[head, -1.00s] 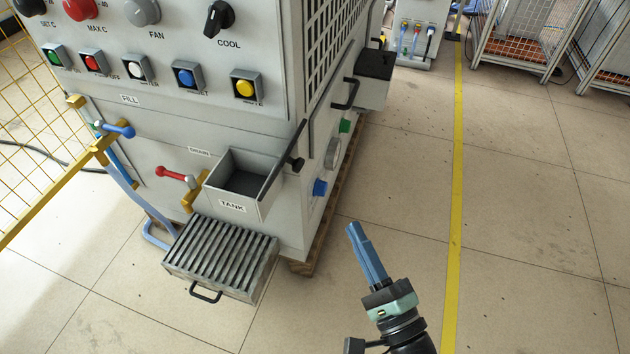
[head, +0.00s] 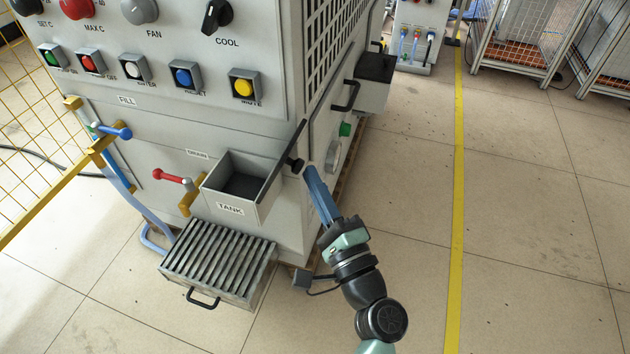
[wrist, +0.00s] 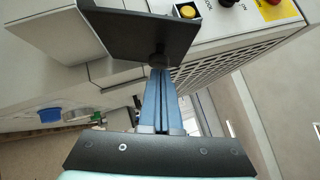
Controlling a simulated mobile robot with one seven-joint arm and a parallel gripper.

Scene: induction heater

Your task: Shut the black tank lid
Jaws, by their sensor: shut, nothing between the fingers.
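The grey tank (head: 226,200), labelled TANK, juts from the front of the machine with its top open. Its black lid (head: 281,163) stands raised at the tank's right side, seen nearly edge-on, with a round black knob (head: 295,164) on its outer face. In the wrist view the lid (wrist: 140,35) spans the top, with its knob (wrist: 158,59) right at the fingertips. My gripper (head: 308,172) is shut and empty, its blue fingers pointing up at the knob from the right. I cannot tell whether they touch it. The fingers also show in the wrist view (wrist: 160,75).
A slatted grey box (head: 218,270) with a black handle sits below the tank. The red drain lever (head: 168,176) is left of the tank. Buttons and knobs line the panel above. A black-topped box (head: 374,75) sticks out of the machine's right side. The floor at right is clear.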

